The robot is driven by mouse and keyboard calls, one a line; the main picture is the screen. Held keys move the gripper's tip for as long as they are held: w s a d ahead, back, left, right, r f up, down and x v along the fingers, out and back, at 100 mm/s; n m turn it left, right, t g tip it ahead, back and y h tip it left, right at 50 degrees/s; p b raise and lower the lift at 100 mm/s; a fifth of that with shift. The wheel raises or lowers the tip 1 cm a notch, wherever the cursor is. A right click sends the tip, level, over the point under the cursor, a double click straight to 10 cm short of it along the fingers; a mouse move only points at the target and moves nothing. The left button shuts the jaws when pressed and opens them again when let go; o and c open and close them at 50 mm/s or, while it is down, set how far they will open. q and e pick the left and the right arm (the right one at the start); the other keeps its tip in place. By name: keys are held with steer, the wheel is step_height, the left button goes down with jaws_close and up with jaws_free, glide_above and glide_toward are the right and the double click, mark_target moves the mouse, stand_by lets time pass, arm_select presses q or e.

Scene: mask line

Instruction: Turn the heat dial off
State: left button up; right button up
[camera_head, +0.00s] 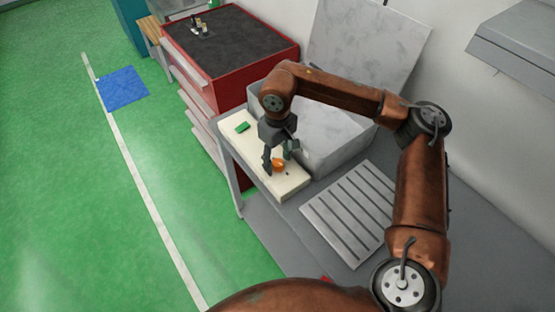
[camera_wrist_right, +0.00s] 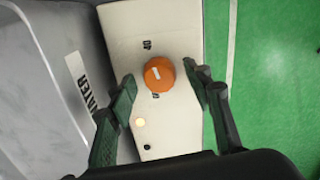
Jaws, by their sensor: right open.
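The orange heat dial (camera_head: 278,166) sits on the cream control panel (camera_head: 293,187) at the front of the grey box. In the right wrist view the dial (camera_wrist_right: 159,75) is round, with a pale mark at its left side. Small black labels lie above and below it on the panel (camera_wrist_right: 175,20). My right gripper (camera_head: 279,159) is open over the panel. In the right wrist view its fingertips (camera_wrist_right: 160,80) stand on either side of the dial, with visible gaps. Contact is not seen. My left gripper is not in view.
A green button (camera_head: 242,127) is at the panel's far end. A small pale-yellow light (camera_wrist_right: 140,122) shows near the dial. The grey box (camera_head: 340,150) has a raised lid (camera_head: 368,45). A slatted rack (camera_head: 350,212) lies beside it. A red cabinet (camera_head: 270,68) stands behind.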

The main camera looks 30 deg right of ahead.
steer(key=shift+f, duration=0.2)
steer(key=c, duration=1)
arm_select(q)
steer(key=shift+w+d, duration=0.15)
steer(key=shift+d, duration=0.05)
arm_select(e)
steer(key=shift+c, duration=0.7)
